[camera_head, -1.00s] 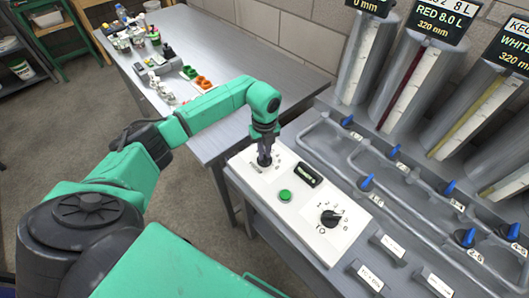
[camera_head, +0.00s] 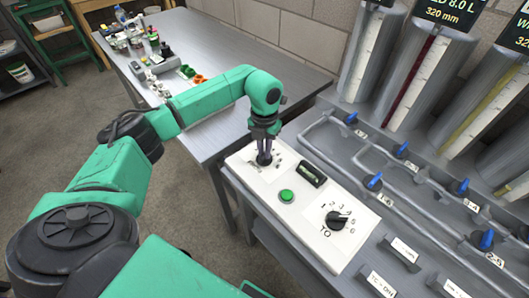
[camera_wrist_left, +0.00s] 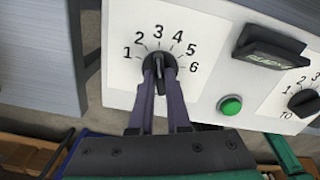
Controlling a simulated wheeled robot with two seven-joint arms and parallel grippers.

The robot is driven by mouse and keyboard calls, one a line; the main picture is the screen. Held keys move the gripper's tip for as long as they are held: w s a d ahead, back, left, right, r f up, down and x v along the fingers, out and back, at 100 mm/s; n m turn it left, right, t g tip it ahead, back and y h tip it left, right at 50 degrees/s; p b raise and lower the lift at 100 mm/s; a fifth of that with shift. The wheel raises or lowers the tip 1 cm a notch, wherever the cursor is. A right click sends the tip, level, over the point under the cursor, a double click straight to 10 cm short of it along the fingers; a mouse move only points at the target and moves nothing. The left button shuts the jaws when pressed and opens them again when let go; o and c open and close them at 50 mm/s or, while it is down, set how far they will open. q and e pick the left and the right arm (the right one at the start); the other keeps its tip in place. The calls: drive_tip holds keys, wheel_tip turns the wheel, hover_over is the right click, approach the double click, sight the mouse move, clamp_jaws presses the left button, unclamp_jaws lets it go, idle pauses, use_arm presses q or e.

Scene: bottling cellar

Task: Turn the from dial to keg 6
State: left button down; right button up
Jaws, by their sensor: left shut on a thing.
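The from dial (camera_wrist_left: 152,64) is a black knob on a white panel, ringed by the numbers 1 to 6 in the left wrist view. My left gripper (camera_wrist_left: 160,72) is shut on this knob, a finger on each side. The knob's ridge stands roughly upright in that view, toward the 3, but the fingers partly hide it and I cannot tell the exact number. In the head view my left gripper (camera_head: 264,158) comes down onto the dial from above, hiding most of it. My right gripper is not in view.
The panel (camera_head: 297,228) also carries a green button (camera_head: 286,195), a small dark display (camera_head: 312,174) and the TO dial (camera_head: 337,220). Pipes with blue-handled valves (camera_head: 374,181) and tall gauge cylinders stand to the right. A metal table (camera_head: 225,75) with small items is behind.

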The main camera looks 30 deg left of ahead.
use_arm(q)
drive_tip(key=m+b, duration=0.2)
drive_tip(key=m, duration=0.2)
drive_tip(key=shift+w+m, duration=0.1)
drive_tip(key=shift+m, duration=0.2)
drive_tip(key=m+b, duration=0.1)
drive_tip(key=m, duration=0.3)
drive_tip(key=shift+m, duration=0.3)
drive_tip(key=m+b, duration=0.1)
drive_tip(key=m, duration=0.4)
drive_tip(key=shift+r+b, duration=0.1)
drive_tip(key=shift+b, duration=0.25)
drive_tip(key=shift+m+b, duration=0.35)
drive_tip(key=shift+m, duration=1.75)
drive_tip(key=shift+r, duration=0.1)
drive_tip(key=c, duration=0.9)
unclamp_jaws()
wheel_tip(320, 180, up, 14)
drive_tip(key=shift+r, duration=0.2)
